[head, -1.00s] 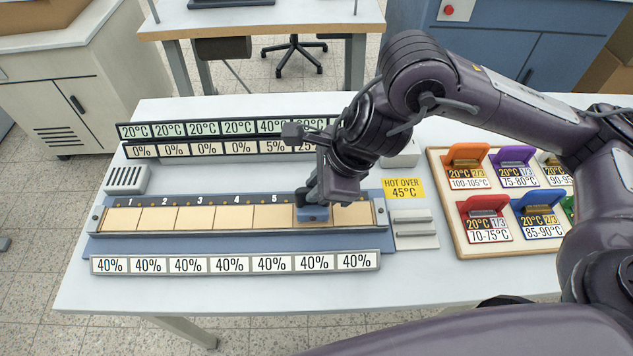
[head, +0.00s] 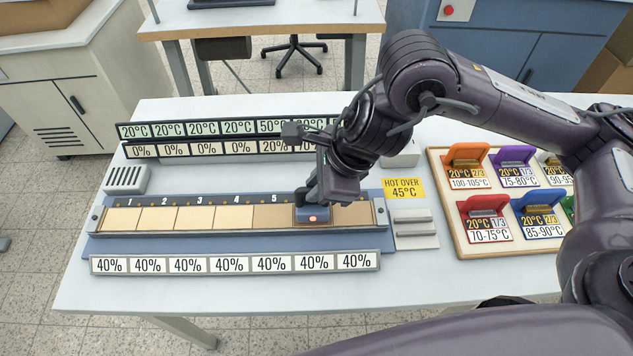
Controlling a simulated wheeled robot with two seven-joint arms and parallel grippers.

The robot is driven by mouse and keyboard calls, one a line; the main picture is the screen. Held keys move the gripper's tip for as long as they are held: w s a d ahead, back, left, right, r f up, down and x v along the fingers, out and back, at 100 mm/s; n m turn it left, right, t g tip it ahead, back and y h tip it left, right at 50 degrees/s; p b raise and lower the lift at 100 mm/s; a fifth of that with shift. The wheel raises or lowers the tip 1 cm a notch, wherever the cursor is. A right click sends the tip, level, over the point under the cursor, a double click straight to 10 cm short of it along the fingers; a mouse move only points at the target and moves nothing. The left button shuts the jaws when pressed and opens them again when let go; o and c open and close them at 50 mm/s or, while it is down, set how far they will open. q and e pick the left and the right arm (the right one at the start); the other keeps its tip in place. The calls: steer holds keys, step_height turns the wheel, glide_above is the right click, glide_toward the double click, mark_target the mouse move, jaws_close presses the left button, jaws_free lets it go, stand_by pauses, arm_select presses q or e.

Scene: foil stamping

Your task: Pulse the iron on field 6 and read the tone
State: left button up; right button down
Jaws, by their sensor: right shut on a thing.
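The iron (head: 313,216), a small blue-grey block with a lit red lamp on its front, is down on the tan strip (head: 147,219) just right of field 5. The number above that spot is hidden by my arm. My right gripper (head: 313,199) is shut on the iron from above; its fingertips are mostly hidden. The upper display (head: 187,130) reads 20°C on the first four fields and 50°C on the fifth. The percent display (head: 187,150) reads 0% on the first four and 20% on the fifth; their right parts are covered by my arm. My left gripper is out of view.
A row of 40% labels (head: 228,264) lies in front of the strip. A yellow "HOT OVER 45°C" sign (head: 403,188) stands by a grey stand (head: 414,228). A wooden tray (head: 447,222) of coloured stamps is at right. A grey vented box (head: 126,179) sits at left.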

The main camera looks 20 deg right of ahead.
step_height(320, 180, up, 5)
steer(key=p, duration=0.4)
steer(key=shift+f, duration=0.15)
steer(key=shift+f, duration=0.1)
stand_by(0.3)
stand_by(0.9)
